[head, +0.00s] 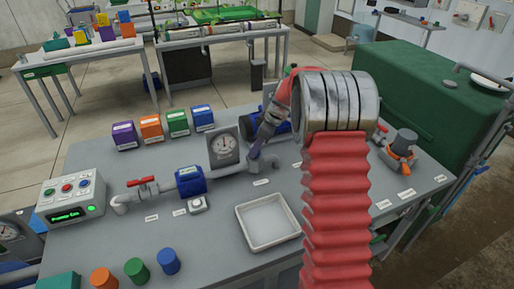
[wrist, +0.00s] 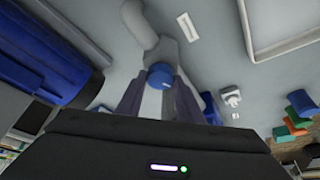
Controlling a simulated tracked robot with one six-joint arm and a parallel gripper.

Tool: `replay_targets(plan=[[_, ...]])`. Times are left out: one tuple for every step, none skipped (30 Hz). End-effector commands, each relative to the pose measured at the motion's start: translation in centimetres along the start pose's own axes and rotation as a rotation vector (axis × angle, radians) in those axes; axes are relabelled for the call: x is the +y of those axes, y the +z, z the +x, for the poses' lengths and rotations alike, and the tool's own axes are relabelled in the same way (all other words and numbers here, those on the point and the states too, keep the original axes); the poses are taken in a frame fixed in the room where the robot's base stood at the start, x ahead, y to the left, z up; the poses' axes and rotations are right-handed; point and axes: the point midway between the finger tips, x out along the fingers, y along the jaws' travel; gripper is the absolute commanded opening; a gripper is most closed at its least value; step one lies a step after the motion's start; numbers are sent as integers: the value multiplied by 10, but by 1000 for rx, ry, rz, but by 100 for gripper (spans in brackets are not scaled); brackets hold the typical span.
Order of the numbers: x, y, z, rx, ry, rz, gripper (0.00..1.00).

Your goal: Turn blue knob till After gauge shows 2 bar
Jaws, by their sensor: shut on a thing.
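The blue knob (wrist: 158,75) shows in the wrist view between the two fingers of my gripper (wrist: 157,98), which is shut on it. In the head view my gripper (head: 256,152) reaches down to the pipe line at mid table, and its fingers hide the knob. A round gauge (head: 223,146) in a grey square frame stands just left of my gripper in the head view.
A red-handled valve (head: 142,183) and a blue pipe fitting (head: 190,181) sit left along the pipe. A white tray (head: 268,222) lies in front. Coloured boxes (head: 164,125) stand behind. A control box (head: 71,196) is at left, an orange-based device (head: 399,150) at right.

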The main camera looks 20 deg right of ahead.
Motion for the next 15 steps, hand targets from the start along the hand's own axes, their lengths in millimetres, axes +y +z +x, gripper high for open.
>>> replay_targets(plan=[[1, 1, 0, -2, -1, -4, 11], [1, 1, 0, -2, -2, -6, 11], [1, 1, 0, -2, -2, -7, 11], [1, 1, 0, -2, -3, -8, 11], [1, 2, 0, -2, -3, -8, 11], [1, 2, 0, -2, -3, -8, 11], [1, 2, 0, -2, -2, -8, 11], [1, 2, 0, -2, -2, -8, 11], [1, 2, 0, -2, -2, -8, 11], [1, 2, 0, -2, -2, -7, 11], [1, 2, 0, -2, -2, -7, 11], [1, 2, 0, -2, -2, -7, 11], [1, 2, 0, -2, -2, -7, 35], [1, 2, 0, -2, -2, -7, 37], [1, 2, 0, -2, -2, -7, 40]])
